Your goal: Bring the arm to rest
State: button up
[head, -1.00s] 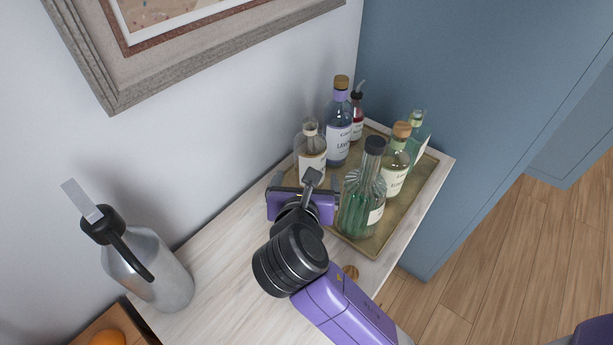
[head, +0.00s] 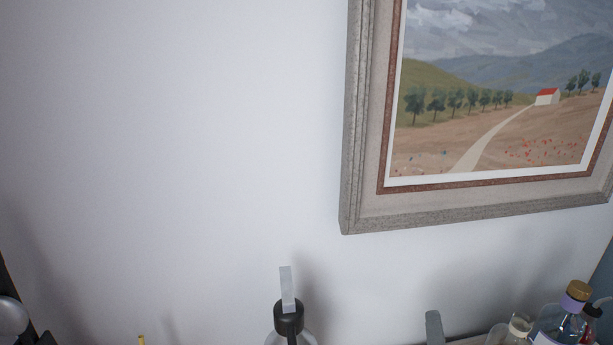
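My gripper's fingers and hand are not in view. A grey rounded piece (head: 434,327) stands at the bottom edge between the flask and the bottles; it looks like part of my arm or hand, but too little shows to be sure. Whether the gripper holds anything is hidden below the frame.
The metal flask with a black cap (head: 288,317) stands at the bottom middle. Several bottles, one with a cork-coloured stopper (head: 578,290), stand at bottom right. A framed landscape picture (head: 358,130) hangs upper right on the bare wall (head: 170,150). A dark object (head: 12,318) shows at lower left.

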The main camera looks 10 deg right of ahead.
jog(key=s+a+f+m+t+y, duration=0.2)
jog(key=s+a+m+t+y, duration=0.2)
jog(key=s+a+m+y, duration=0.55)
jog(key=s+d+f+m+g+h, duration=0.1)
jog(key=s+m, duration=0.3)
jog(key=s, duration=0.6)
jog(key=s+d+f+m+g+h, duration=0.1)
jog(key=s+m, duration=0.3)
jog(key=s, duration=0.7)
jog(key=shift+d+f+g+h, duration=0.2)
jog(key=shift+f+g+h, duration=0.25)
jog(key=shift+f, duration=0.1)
